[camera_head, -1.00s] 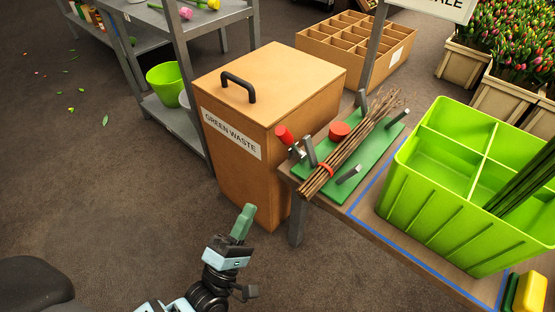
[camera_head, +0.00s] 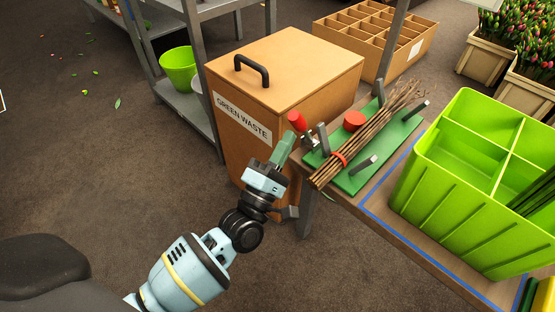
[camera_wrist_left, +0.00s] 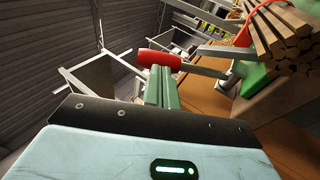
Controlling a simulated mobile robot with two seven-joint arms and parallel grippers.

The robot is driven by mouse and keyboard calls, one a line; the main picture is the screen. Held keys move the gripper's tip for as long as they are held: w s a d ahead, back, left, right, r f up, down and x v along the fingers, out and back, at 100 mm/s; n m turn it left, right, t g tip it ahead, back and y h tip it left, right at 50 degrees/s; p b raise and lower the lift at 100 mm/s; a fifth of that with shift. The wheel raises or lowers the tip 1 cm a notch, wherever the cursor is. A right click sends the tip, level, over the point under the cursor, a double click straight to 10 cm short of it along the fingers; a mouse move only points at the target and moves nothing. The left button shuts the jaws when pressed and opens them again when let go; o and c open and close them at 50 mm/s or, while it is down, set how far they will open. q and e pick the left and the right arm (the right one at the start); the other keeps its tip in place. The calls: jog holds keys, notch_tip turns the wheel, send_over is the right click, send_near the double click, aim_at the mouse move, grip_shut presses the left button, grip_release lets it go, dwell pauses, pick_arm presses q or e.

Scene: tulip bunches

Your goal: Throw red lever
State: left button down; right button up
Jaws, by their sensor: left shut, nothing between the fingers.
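The red lever (camera_head: 297,121) is a red handle on a metal clamp at the left end of a green board (camera_head: 385,155). It sticks up and to the left. My left gripper (camera_head: 285,146), with green fingers, is shut and empty just below and left of the red handle. In the left wrist view the red handle (camera_wrist_left: 162,59) lies across the tips of the green fingers (camera_wrist_left: 160,85), touching or very near; I cannot tell which. A bundle of brown twigs (camera_head: 370,132) with a red band lies on the green board. My right gripper is out of view.
A wooden green waste bin (camera_head: 285,75) with a black handle stands directly behind my left gripper. A bright green divided crate (camera_head: 440,200) sits on the table to the right. Metal posts (camera_head: 363,163) rise from the board. Open floor lies to the left.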

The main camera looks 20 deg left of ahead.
pick_arm(q)
jog(key=shift+w+r, duration=0.15)
jog(key=shift+w, duration=0.1)
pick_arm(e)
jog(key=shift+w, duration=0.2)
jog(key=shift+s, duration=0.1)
